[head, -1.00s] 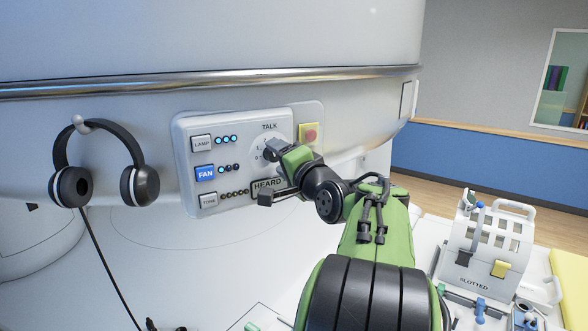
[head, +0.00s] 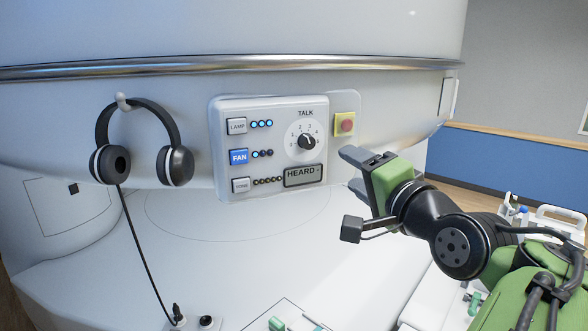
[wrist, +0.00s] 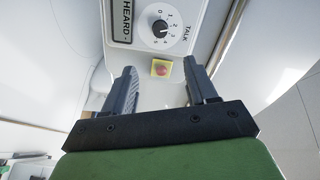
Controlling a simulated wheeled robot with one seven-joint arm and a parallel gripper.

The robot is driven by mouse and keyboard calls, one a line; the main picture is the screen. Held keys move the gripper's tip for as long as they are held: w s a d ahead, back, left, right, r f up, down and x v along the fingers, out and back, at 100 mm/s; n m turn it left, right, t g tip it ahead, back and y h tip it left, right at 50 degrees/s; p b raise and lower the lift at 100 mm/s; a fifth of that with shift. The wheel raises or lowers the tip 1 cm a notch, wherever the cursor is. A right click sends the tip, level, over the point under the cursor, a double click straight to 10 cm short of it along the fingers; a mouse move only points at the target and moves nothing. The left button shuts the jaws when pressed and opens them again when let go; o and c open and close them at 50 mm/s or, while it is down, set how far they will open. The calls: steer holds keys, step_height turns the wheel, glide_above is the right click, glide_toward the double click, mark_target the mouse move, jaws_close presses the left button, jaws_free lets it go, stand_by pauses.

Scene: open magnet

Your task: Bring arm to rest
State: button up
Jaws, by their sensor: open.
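My gripper (head: 355,172) is at the right of the control panel (head: 220,150) in the head view, apart from it. Its two fingers are spread, with nothing between them. In the wrist view, my gripper (wrist: 167,85) has open jaws, and the panel's black TALK knob (wrist: 160,27) and red button on a yellow plate (wrist: 161,68) show beyond the fingertips. The arm reaches in from the lower right of the head view, with the green wrist and black joint in sight.
Black headphones (head: 170,120) hang on a hook left of the panel, their cord running down. The panel has LAMP, FAN and TONE buttons and a HEARD display (head: 303,175). A white slotted holder (head: 560,222) stands at the right edge. The white surface below the panel is mostly clear.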

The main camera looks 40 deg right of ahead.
steer(key=w+a+f+n+g+y, duration=0.25)
steer(key=a+f+n, duration=0.25)
steer(key=a+f, duration=0.3)
steer(key=w+a+f+n+g+y, duration=0.2)
steer(key=w+a+f+n+y, duration=0.25)
steer(key=a, duration=0.45)
steer(key=s+a+f+n+g+b, duration=0.1)
steer(key=s+a+f+n+g, duration=0.5)
steer(key=s+a+f+n, duration=0.2)
steer(key=s+a+f, duration=0.2)
steer(key=s+f, duration=0.2)
steer(key=f, duration=0.2)
steer(key=shift+n+g+h, duration=0.3)
steer(key=shift+n+g, duration=0.05)
steer(key=shift+s, duration=0.15)
